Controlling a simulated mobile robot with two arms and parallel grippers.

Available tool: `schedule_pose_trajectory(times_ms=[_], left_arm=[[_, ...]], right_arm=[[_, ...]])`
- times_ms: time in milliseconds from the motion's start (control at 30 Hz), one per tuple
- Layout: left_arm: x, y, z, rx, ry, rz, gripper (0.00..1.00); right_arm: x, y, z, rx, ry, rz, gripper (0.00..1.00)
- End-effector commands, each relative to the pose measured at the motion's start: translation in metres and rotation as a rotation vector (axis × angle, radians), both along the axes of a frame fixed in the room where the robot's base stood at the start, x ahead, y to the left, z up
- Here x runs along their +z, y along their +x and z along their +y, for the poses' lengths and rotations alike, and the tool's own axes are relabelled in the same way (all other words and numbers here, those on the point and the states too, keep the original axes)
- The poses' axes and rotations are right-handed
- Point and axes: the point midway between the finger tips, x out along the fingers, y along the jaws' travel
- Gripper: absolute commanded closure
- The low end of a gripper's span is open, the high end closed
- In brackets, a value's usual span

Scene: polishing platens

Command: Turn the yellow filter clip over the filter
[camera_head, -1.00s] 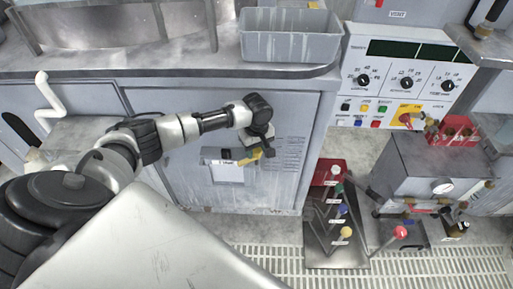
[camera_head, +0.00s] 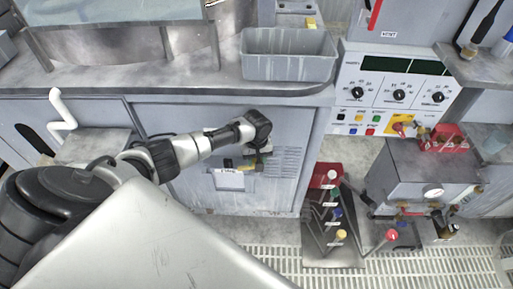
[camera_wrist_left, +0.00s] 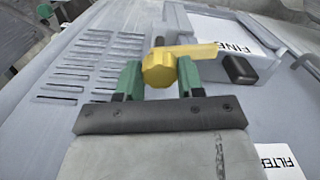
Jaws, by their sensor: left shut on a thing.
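The yellow filter clip (camera_wrist_left: 180,62) is between the green-tipped fingers of my left gripper (camera_wrist_left: 160,80) in the left wrist view. The gripper is shut on its rounded end, and its flat arm points right toward the filter (camera_wrist_left: 222,32). The filter is a pale box with a white label reading "FINE" and a dark handle (camera_wrist_left: 238,69). In the head view the filter (camera_head: 229,182) sits on the grey cabinet front, just left of my left gripper (camera_head: 260,162). The clip is small and partly hidden there. My right gripper is not in view.
Vent slots (camera_wrist_left: 95,65) lie beside the clip on the cabinet panel. A grey bin (camera_head: 288,68) stands on the worktop above. A stand of coloured-knob levers (camera_head: 332,225) and a metal box with a gauge (camera_head: 425,180) stand to the right.

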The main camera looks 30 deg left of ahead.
Motion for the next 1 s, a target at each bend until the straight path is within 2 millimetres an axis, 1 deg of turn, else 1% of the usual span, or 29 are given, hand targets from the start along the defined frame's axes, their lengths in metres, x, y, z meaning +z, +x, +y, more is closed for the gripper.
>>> schedule_pose_trajectory(times_ms=[33,200,400,600,967,1000], left_arm=[[0.0022,-0.0002,-0.0005,-0.032,-0.002,0.001,0.86],[0.0012,0.0001,0.0001,-0.132,0.000,0.000,0.86],[0.0007,0.0006,0.0000,-0.205,-0.002,-0.001,0.86],[0.0002,0.0006,0.0005,-0.235,0.000,-0.002,0.86],[0.0001,0.0006,0.0005,-0.239,0.001,-0.001,0.86],[0.0001,0.0006,0.0005,-0.239,0.001,-0.001,0.56]], right_arm=[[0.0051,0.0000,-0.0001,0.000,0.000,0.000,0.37],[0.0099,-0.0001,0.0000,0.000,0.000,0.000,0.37],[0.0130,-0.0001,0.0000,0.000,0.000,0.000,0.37],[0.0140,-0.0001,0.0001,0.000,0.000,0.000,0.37],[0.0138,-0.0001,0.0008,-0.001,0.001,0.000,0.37],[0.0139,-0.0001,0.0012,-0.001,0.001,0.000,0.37]])
